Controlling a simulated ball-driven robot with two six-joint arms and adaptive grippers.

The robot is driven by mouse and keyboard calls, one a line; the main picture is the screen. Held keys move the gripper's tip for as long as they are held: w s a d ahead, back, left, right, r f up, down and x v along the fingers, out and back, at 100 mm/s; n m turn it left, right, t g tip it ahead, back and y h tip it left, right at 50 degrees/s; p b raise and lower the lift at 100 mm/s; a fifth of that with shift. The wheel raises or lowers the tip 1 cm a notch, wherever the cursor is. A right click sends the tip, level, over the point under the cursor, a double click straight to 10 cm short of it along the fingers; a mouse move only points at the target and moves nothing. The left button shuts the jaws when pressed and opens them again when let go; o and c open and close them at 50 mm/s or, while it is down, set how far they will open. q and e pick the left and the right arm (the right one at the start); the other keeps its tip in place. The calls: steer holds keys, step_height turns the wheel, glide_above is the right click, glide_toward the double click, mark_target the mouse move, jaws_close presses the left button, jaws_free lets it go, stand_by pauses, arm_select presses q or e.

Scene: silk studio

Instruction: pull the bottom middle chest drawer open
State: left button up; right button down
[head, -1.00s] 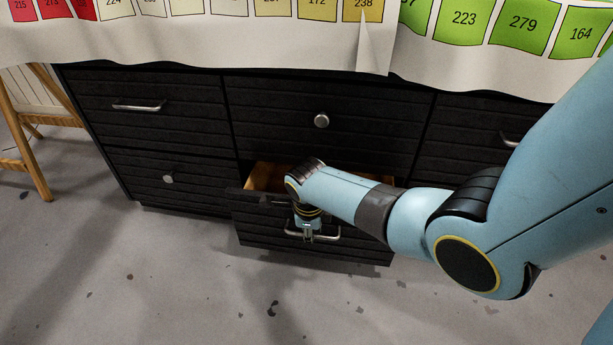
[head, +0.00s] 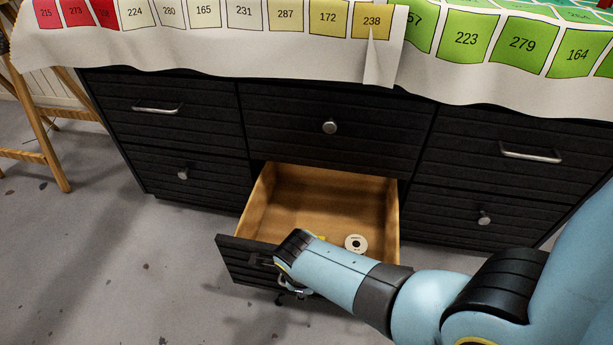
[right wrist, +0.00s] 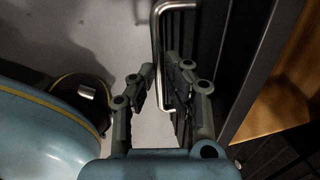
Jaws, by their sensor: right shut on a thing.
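The bottom middle drawer (head: 310,200) of the black chest stands well open, showing its light wooden inside. Its dark slatted front (head: 235,258) is partly hidden by my right arm in the head view. My right gripper (right wrist: 163,88) is at the drawer's silver bar handle (right wrist: 157,35) in the right wrist view, with its fingers on either side of the bar, shut on it. In the head view my right gripper (head: 290,293) is mostly hidden behind the wrist. My left gripper is in neither view.
The surrounding drawers are shut. A cloth with numbered colour patches (head: 230,45) hangs over the chest top. A wooden stand (head: 45,140) is at left. The floor in front is clear.

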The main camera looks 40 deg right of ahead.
steer(key=c, duration=1.4)
jaws_free()
steer(key=shift+r, duration=0.1)
steer(key=r, duration=0.4)
steer(key=s+a+r, duration=0.1)
steer(key=r, duration=0.2)
steer(key=shift+r, duration=0.1)
